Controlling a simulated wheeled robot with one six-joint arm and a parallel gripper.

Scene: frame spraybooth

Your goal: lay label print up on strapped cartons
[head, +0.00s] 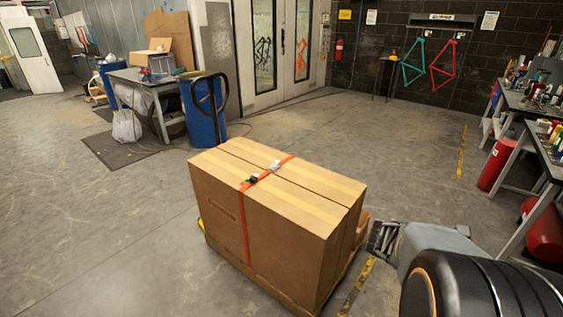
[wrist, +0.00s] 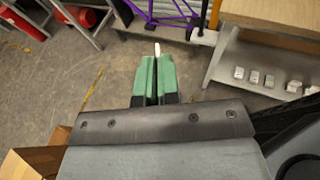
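The strapped cartons (head: 275,200) stand side by side on a low pallet in the head view, with an orange strap (head: 245,225) around them. A small metallic buckle and a dark piece with a green spot sit on the strap on top. My gripper (head: 380,238) is right of the cartons, beside their near right corner. In the wrist view its green-padded fingers (wrist: 156,65) are close together on a thin white piece (wrist: 157,48), seen edge-on, apparently the label. Its printed face cannot be seen. A carton edge (wrist: 25,165) shows at lower left.
Benches with cans and bottles (head: 540,125) line the right side, with red cylinders (head: 497,163) below. A blue barrel (head: 203,110) and a grey table (head: 150,80) stand at back left. Floor around the cartons is mostly clear. The wrist view shows a purple frame (wrist: 165,12) and a shelf (wrist: 265,75).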

